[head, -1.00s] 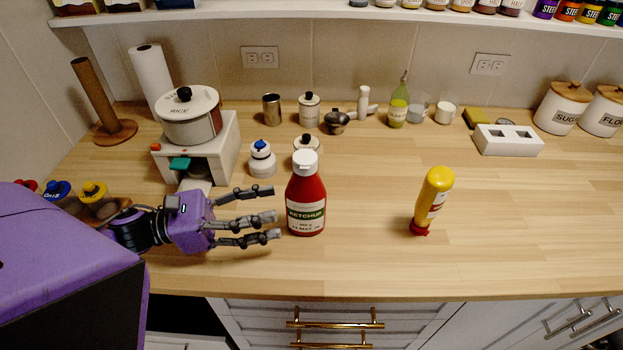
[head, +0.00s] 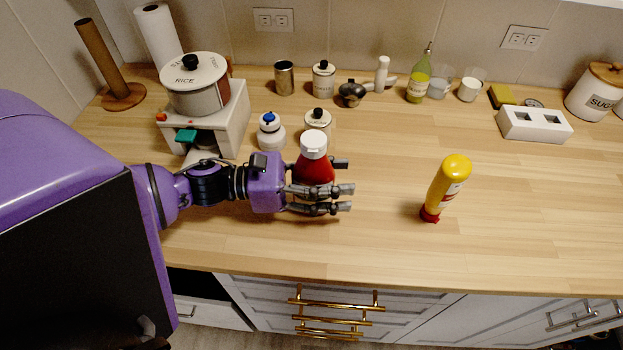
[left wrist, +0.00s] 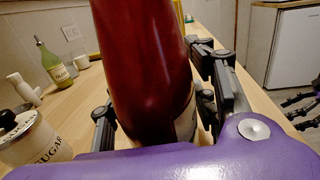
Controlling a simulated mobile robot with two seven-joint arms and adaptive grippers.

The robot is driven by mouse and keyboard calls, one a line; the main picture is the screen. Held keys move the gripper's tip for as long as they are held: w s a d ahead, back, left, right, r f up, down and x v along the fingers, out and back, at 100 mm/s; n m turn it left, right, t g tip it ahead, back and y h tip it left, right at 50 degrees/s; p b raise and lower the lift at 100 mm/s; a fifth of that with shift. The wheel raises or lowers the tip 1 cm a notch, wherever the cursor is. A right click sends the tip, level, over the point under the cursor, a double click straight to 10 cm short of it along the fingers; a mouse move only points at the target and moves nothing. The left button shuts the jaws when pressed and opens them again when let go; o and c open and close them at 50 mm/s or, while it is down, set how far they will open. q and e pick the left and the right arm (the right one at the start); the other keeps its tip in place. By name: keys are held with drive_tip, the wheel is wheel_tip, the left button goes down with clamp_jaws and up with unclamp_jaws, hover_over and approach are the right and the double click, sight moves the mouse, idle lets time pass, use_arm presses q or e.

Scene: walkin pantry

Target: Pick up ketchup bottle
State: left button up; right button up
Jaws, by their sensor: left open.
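The red ketchup bottle (head: 314,172) with a white cap stands upright on the wooden counter (head: 370,240). My left gripper (head: 330,185) is open around the bottle, two fingers on its near side and one on its far side. The fingers hide the label and lower part. In the left wrist view the bottle (left wrist: 145,60) fills the middle, with fingers on both sides of it. I cannot tell whether they touch it. Dark fingers at the right edge of that view look like my right gripper (left wrist: 300,105); their state is unclear.
A yellow mustard bottle (head: 447,187) stands cap-down to the right. Behind the ketchup are a white lidded jar (head: 317,121) and a small white bottle (head: 270,132). A rice pot (head: 196,90) sits on a white stand at the left. The counter's front right is clear.

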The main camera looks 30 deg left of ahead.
use_arm(q)
drive_tip(key=shift+w+d, duration=0.1)
drive_tip(key=shift+d, duration=0.1)
clamp_jaws()
idle(0.7)
